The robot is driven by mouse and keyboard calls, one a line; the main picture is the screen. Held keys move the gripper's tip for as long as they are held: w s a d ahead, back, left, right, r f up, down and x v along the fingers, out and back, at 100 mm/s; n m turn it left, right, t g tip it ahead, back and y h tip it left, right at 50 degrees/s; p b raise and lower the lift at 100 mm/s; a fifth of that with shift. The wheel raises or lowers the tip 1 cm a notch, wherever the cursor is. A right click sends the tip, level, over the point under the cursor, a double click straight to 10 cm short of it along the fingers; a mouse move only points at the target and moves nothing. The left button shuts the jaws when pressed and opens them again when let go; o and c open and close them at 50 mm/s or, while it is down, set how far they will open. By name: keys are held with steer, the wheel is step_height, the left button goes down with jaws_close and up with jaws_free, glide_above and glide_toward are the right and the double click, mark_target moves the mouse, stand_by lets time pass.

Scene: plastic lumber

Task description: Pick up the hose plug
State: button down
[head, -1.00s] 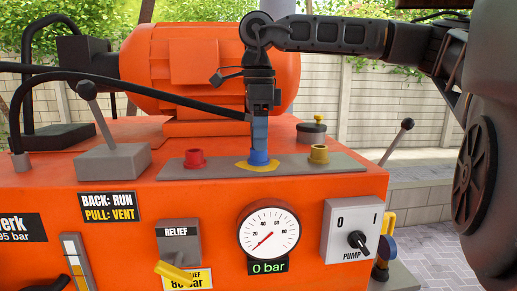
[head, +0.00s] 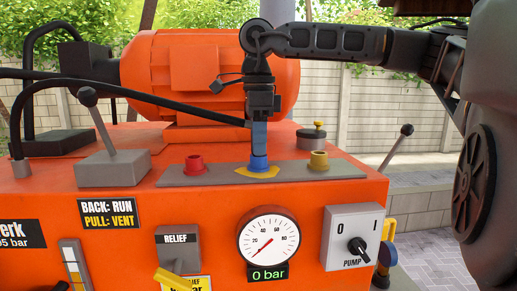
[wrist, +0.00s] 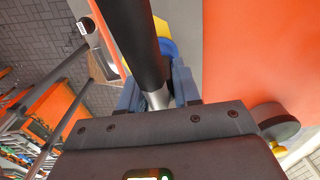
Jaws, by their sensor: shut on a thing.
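The hose plug (wrist: 158,98) shows in the wrist view as a silver metal end on a thick black hose. It lies between the blue fingers of my gripper (wrist: 156,90), which are shut on it. In the head view, my gripper (head: 260,138) points straight down over the blue port (head: 258,163), which has a yellow patch around its base. The black hose (head: 160,101) runs in from the left and ends at the fingers. The fingers hide the plug in the head view. I cannot tell whether its lower end sits in the blue port.
A red port (head: 194,164) and a yellow port (head: 319,160) stand on the same grey plate (head: 222,175). A lever on a grey block (head: 113,167) stands to the left. An orange motor (head: 190,75) is behind my gripper. A gauge (head: 268,240) is on the front.

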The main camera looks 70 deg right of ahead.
steer(key=shift+r, duration=0.1)
steer(key=shift+r+p, duration=0.35)
steer(key=shift+r, duration=0.15)
steer(key=r, duration=0.1)
steer(key=r+p, duration=0.2)
steer(key=shift+s+d+r, duration=0.15)
steer(key=shift+s+r, duration=0.1)
steer(key=shift+r, duration=0.1)
steer(key=s+d+r+p, duration=0.3)
steer(key=s+r+p, duration=0.1)
steer(key=s+r, duration=0.6)
steer(key=shift+s+d+r+p, duration=0.3)
steer(key=shift+r, duration=0.05)
steer(key=shift+w, duration=0.1)
